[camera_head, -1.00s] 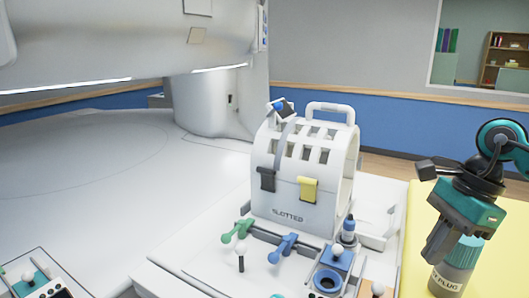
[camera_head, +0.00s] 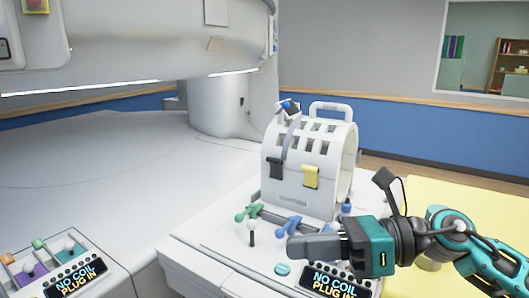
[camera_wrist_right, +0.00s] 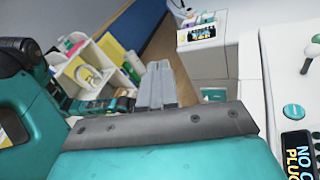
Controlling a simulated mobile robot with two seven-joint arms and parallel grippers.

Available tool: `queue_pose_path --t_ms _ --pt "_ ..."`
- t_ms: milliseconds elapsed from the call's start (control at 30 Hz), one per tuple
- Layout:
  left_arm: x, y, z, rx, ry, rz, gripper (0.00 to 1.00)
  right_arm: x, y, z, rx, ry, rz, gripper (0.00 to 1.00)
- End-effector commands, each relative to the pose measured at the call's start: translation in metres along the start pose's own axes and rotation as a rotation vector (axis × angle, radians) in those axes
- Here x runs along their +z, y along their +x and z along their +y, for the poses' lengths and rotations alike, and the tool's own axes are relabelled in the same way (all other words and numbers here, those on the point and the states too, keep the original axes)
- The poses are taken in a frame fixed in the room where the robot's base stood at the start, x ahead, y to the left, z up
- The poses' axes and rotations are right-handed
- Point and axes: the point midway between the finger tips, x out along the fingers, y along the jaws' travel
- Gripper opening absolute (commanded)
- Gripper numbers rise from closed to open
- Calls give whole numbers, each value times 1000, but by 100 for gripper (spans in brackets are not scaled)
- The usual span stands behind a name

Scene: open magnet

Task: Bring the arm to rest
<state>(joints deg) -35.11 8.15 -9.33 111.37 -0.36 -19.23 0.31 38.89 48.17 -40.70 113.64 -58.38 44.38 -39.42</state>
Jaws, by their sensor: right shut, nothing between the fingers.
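My right gripper (camera_head: 292,248) reaches in from the right and lies level, pointing left above the front of the white table. Its grey fingers are together with nothing between them. In the right wrist view the closed fingers (camera_wrist_right: 155,85) stand out past the teal and grey gripper body. The right forearm, teal and dark grey, is bent at the right of the head view. My left gripper does not show in either view.
A white slotted coil (camera_head: 310,150) with yellow and dark clips stands behind the gripper. Green (camera_head: 249,212) and blue (camera_head: 289,226) levers are close by. A display reading "NO COIL PLUG IN" (camera_head: 334,281) is below the gripper. The yellow top (camera_head: 480,200) at right is partly bare.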

Motion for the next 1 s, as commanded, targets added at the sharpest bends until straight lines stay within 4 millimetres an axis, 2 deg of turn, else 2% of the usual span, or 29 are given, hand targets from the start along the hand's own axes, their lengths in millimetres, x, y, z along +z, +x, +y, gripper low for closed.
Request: queue_pose_path --t_ms 33,100,200,267,367,467,567,667,700,800,933,967,1000 --pt "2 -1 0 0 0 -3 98 11 9 5 2 104 -134 0" --pt "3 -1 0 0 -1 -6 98 28 13 6 -12 255 -315 0" --pt "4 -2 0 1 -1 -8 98 45 6 -4 -46 493 -564 0" --pt "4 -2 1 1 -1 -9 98 48 -3 -13 -74 646 -706 0" --pt "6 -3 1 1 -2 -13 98 40 -25 -34 -136 914 -933 0" --pt "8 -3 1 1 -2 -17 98 14 -49 -55 -218 1195 -1146 0" --pt "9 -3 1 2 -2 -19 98 -30 -74 -70 -324 1480 -1346 0" --pt "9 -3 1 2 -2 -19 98 -87 -94 -74 -456 1765 -1531 0" --pt "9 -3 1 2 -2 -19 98 -113 -101 -71 -518 1878 -1599 0" --pt "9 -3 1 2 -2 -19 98 -172 -114 -54 -678 2124 -1743 0" --pt "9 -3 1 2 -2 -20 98 -228 -121 -25 -866 2348 -1866 0" --pt "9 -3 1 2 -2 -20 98 -238 -122 -17 886 -2337 1843 0" --pt "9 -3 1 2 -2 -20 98 -250 -123 -8 898 -2286 1789 0"
